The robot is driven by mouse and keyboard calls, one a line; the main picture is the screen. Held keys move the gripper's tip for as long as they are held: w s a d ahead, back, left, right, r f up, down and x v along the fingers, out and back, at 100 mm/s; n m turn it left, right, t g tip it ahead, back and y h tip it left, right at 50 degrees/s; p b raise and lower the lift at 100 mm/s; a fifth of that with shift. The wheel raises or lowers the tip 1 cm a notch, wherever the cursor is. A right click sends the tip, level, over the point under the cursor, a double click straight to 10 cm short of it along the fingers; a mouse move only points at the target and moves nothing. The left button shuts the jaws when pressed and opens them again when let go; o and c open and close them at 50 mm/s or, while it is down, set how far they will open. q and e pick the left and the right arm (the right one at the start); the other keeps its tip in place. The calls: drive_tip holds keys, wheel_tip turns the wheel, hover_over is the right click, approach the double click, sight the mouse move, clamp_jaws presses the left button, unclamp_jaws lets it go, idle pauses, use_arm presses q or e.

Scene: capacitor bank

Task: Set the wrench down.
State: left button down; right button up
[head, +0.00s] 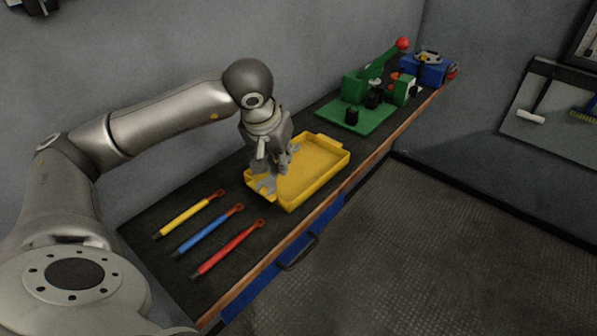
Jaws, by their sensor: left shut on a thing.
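My left gripper (272,165) points down over the left end of a yellow tray (318,172) on the workbench. It is shut on a grey wrench (266,185), whose open jaw end shows below the fingers at the tray's left end. I cannot tell whether the wrench touches the tray floor. The rest of the wrench is hidden by the gripper. The visible part of the tray looks empty otherwise. My right gripper is not in view.
Yellow (188,214), blue (207,232) and red (228,250) handled tools lie left of the tray on the dark workbench (150,226). A green fixture (362,115) and a blue box (425,70) stand farther back. The wall runs behind the bench.

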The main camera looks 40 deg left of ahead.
sight(295, 142)
use_arm(q)
drive_tip(key=shift+w+a, duration=0.3)
drive_tip(key=shift+w, duration=0.05)
drive_tip(key=w+f+p, duration=0.1)
drive_tip(key=w, duration=0.1)
drive_tip(key=w+a+f+p, duration=0.1)
drive_tip(key=w, duration=0.2)
drive_tip(key=w+f+p, duration=0.1)
drive_tip(key=w+p, duration=0.1)
drive_tip(key=w, duration=0.1)
drive_tip(key=shift+w+a+f, duration=0.25)
drive_tip(key=shift+a+f, duration=0.1)
drive_tip(key=shift+f, duration=0.05)
drive_tip(key=w+f, duration=0.1)
drive_tip(key=w+f+p, duration=0.1)
drive_tip(key=f, duration=0.1)
drive_tip(key=w+f, duration=0.1)
drive_tip(key=f, duration=0.1)
drive_tip(key=shift+w+a, duration=0.35)
drive_tip(key=shift+a, duration=0.05)
drive_tip(key=shift+w+f+p, duration=0.3)
drive_tip(key=shift+f+p, duration=0.05)
wheel_tip(295, 142, down, 3)
drive_tip(key=shift+r+p, duration=0.1)
drive_tip(key=shift+p, duration=0.95)
drive_tip(key=shift+w+a+f, duration=0.1)
drive_tip(key=shift+f, duration=0.1)
drive_tip(key=shift+f, duration=0.1)
